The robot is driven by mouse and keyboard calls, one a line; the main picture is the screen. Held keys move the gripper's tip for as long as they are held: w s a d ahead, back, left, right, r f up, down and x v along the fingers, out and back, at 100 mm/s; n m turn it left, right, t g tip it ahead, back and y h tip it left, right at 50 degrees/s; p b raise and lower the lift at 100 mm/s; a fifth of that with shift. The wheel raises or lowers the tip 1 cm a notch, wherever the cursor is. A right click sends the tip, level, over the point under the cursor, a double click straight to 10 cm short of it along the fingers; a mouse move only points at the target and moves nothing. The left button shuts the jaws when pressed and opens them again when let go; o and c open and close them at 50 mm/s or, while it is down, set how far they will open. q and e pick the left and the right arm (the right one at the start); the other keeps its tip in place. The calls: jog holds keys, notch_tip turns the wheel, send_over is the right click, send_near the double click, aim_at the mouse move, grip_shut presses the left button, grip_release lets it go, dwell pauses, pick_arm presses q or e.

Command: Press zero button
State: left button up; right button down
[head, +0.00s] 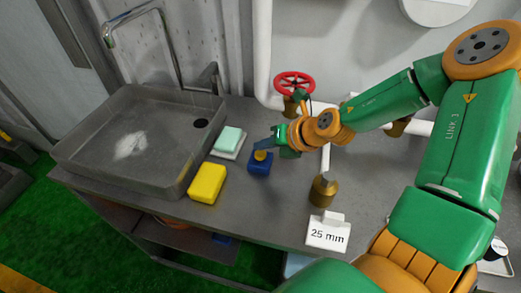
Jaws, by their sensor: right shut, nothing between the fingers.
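My right gripper (268,146) is at the end of my green and orange arm, which comes in from the right. No button marked zero can be made out. A white round part (498,246) with small dark markings, too small to read, shows at the right edge, partly cut off behind my arm. My left gripper is not in view.
A grey sink (82,145) with a tap fills the counter's left. A yellow sponge (207,184) and pale green soap (229,139) lie beside it. A red valve wheel (294,83), a brass weight (323,190) and a "25 mm" card (328,234) stand around my arm.

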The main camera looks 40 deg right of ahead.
aim_at(264, 156)
notch_tip(264, 156, up, 5)
jog(key=p, duration=0.4)
dwell(0.5)
jog(key=shift+f, duration=0.1)
dwell(0.3)
